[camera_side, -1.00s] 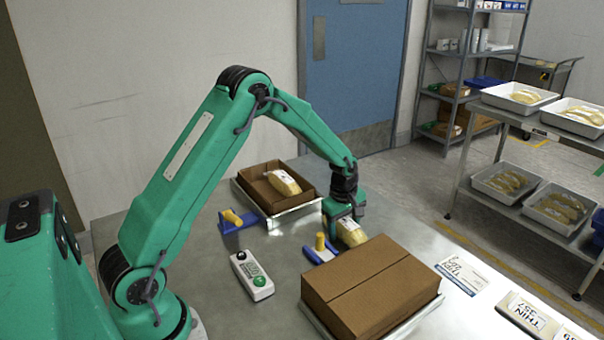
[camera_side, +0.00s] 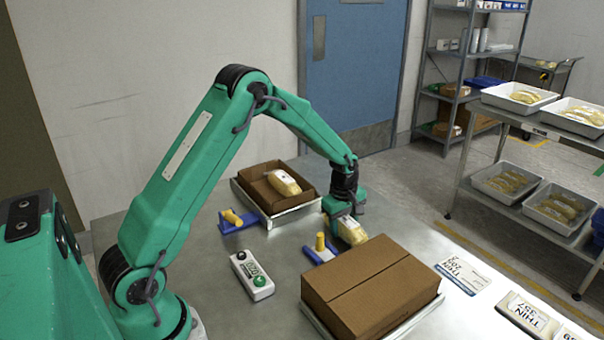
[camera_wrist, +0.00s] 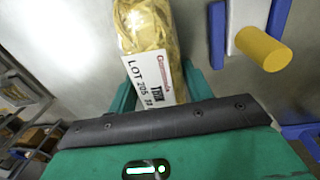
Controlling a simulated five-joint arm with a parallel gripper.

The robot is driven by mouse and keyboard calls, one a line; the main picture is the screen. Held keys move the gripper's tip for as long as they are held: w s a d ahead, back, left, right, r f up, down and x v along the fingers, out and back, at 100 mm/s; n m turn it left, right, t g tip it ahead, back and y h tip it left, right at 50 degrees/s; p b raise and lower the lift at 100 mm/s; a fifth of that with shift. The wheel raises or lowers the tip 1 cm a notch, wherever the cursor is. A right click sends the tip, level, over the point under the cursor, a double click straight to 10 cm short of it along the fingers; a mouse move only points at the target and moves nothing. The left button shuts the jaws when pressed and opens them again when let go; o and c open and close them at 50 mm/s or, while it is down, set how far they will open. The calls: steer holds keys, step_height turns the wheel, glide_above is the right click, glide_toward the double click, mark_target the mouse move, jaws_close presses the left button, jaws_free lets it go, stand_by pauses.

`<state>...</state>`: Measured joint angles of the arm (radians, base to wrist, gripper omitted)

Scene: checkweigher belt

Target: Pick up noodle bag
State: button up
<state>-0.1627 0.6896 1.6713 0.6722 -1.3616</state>
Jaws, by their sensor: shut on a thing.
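The noodle bag (camera_side: 351,231) is a yellow pack with a white label, behind the closed brown carton in the side view. In the wrist view the noodle bag (camera_wrist: 148,30) shows its label reading "LOT 205" and extends up from between the fingers. My gripper (camera_side: 344,210) points down and is shut on the near end of the bag. In the wrist view the green fingers of my gripper (camera_wrist: 160,92) lie on both sides of the labelled end. I cannot tell whether the bag touches the table.
A closed brown carton (camera_side: 370,283) stands close in front of the bag. A blue fixture with a yellow knob (camera_side: 320,250) is just left; it also shows in the wrist view (camera_wrist: 262,48). An open carton (camera_side: 262,192) holds another noodle bag (camera_side: 284,182). A button box (camera_side: 252,276) lies on the table.

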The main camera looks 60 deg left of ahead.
mark_target(344, 218)
step_height(344, 218, up, 10)
steer(key=shift+f, duration=0.25)
steer(key=shift+a, duration=0.1)
stand_by(0.6)
